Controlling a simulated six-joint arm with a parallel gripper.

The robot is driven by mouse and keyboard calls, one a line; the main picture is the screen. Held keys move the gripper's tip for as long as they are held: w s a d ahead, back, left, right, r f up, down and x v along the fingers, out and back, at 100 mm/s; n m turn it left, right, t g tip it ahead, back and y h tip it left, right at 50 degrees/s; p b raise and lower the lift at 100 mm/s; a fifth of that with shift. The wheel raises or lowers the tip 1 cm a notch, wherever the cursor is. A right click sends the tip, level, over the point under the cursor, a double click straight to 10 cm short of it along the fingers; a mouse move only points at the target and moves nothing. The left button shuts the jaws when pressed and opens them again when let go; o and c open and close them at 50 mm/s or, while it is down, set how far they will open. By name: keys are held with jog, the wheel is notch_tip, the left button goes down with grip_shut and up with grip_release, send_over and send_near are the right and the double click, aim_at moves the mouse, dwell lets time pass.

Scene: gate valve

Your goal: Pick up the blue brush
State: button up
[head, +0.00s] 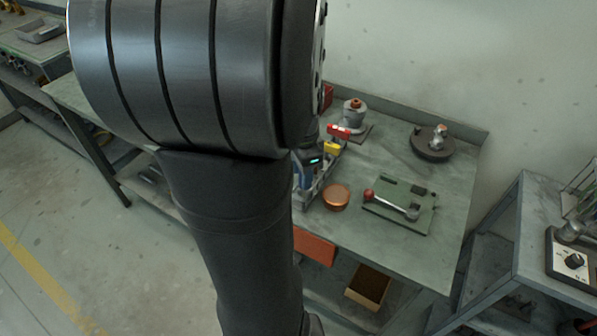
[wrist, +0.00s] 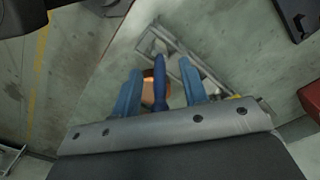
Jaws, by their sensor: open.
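In the wrist view the blue brush (wrist: 160,88) shows as a dark blue, slim shape between the two lighter blue fingers of my gripper (wrist: 160,66). The fingers are open, with a gap visible on each side of the brush. I cannot tell the brush's height relative to the fingertips. In the head view my arm hides most of this area. Part of my gripper (head: 304,178) shows beside the arm, over the left part of the bench, and the brush cannot be made out there.
A grey metal tray (wrist: 183,62) lies beyond the fingers. A copper bowl (head: 336,197) stands beside it on the bench (head: 395,160).

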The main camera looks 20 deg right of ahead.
grip_shut()
jog(key=shift+r, duration=0.5)
jog(key=s+d+r, duration=0.7)
jog(key=s+r, duration=0.2)
jog(key=r, duration=0.1)
jog(key=shift+s, duration=0.15)
